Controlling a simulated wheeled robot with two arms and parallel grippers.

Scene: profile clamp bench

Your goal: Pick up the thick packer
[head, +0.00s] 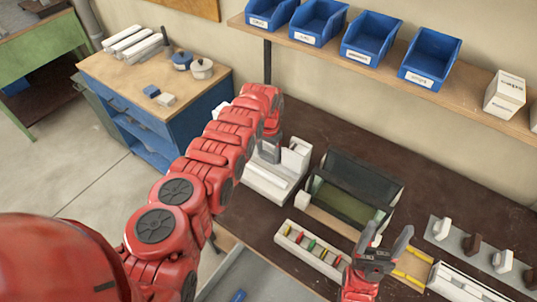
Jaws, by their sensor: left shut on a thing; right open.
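A white tray (314,249) with several small coloured pieces, red, green and yellow among them, lies at the front of the brown bench. I cannot tell which piece is the thick packer. My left gripper (269,152) points down at the white profile (272,180) at the bench's left end. It is shut on what looks like part of that profile; its fingertips are partly hidden. My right gripper (386,242) is open and empty, right of the tray and near a yellow-lined tray (413,267).
A dark open box (362,182) stands behind the coloured-piece tray. A grey plate (462,252) with white and brown knobs and a white fixture (463,285) are at the right. Blue bins (430,58) sit on the shelf (455,95). Bare bench lies behind the box.

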